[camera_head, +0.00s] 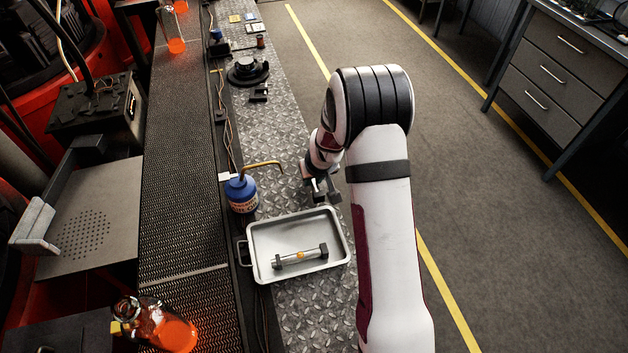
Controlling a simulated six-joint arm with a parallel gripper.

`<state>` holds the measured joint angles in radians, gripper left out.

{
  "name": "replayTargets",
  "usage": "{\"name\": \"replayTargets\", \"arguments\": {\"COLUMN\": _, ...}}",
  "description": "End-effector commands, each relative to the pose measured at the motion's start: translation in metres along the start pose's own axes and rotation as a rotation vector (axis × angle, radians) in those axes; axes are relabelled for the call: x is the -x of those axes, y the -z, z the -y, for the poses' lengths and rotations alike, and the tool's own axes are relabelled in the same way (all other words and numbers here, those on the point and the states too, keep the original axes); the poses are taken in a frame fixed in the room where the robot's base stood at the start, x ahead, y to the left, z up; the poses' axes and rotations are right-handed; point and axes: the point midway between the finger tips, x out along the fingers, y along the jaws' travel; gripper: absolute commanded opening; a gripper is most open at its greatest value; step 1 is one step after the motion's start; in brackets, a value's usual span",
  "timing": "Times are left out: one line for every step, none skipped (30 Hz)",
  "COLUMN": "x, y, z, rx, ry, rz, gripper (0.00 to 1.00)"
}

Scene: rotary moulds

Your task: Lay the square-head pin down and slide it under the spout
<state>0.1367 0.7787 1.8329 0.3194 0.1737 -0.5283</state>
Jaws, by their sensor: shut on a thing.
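A pin (300,257) with dark block-like ends, a bright metal shaft and an orange band lies on its side in the pale tray (256,273). A blue oil can (241,193) stands behind the tray. Its thin brass spout (262,165) reaches out to the right. My gripper (322,192) is to the right of the spout and behind the tray's far right corner, apart from the lying pin. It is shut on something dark. The held thing is too small and too dark to make out, and my arm partly hides that area.
A dark mesh conveyor (185,160) runs along the left. A round black part (248,70) sits farther along the diamond-plate bench (285,125).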

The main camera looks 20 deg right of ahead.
Motion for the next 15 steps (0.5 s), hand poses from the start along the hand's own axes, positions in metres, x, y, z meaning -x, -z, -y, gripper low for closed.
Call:
{"name": "replayTargets", "arguments": {"x": -0.0065, "y": -0.0026, "z": -0.0003, "rx": -0.001, "ry": 0.0, "rz": 0.001, "gripper": 0.0}}
{"name": "replayTargets", "arguments": {"x": -0.0089, "y": -0.0033, "z": -0.0005, "rx": 0.0, "ry": -0.001, "rz": -0.001, "gripper": 0.0}}
{"name": "replayTargets", "arguments": {"x": -0.0108, "y": -0.004, "z": -0.0006, "rx": -0.001, "ry": -0.001, "rz": -0.001, "gripper": 0.0}}
{"name": "replayTargets", "arguments": {"x": -0.0112, "y": -0.0041, "z": -0.0007, "rx": -0.001, "ry": -0.001, "rz": -0.002, "gripper": 0.0}}
{"name": "replayTargets", "arguments": {"x": -0.011, "y": -0.004, "z": -0.0007, "rx": 0.0, "ry": -0.002, "rz": -0.002, "gripper": 0.0}}
{"name": "replayTargets", "arguments": {"x": -0.0107, "y": -0.0038, "z": -0.0008, "rx": 0.0, "ry": -0.001, "rz": -0.002, "gripper": 0.0}}
{"name": "replayTargets", "arguments": {"x": -0.0106, "y": -0.0038, "z": -0.0008, "rx": 0.0, "ry": -0.001, "rz": -0.002, "gripper": 0.0}}
{"name": "replayTargets", "arguments": {"x": -0.0106, "y": -0.0038, "z": -0.0008, "rx": 0.0, "ry": -0.001, "rz": -0.002, "gripper": 0.0}}
{"name": "replayTargets", "arguments": {"x": -0.0106, "y": -0.0039, "z": -0.0008, "rx": 0.0, "ry": -0.001, "rz": -0.002, "gripper": 0.0}}
{"name": "replayTargets", "arguments": {"x": -0.0114, "y": -0.0043, "z": -0.0008, "rx": 0.001, "ry": -0.001, "rz": -0.002, "gripper": 0.0}}
{"name": "replayTargets", "arguments": {"x": -0.0123, "y": -0.0048, "z": -0.0007, "rx": 0.001, "ry": -0.001, "rz": -0.001, "gripper": 0.0}}
{"name": "replayTargets", "arguments": {"x": -0.0132, "y": -0.0055, "z": -0.0006, "rx": 0.0, "ry": 0.0, "rz": 0.0, "gripper": 0.26}}
{"name": "replayTargets", "arguments": {"x": -0.013, "y": -0.0053, "z": -0.0006, "rx": 0.0, "ry": 0.0, "rz": -0.001, "gripper": 0.31}}
{"name": "replayTargets", "arguments": {"x": -0.0129, "y": -0.0052, "z": -0.0007, "rx": 0.0, "ry": -0.001, "rz": -0.001, "gripper": 0.37}}
{"name": "replayTargets", "arguments": {"x": -0.0128, "y": -0.0052, "z": -0.0007, "rx": 0.0, "ry": 0.0, "rz": -0.001, "gripper": 0.44}}
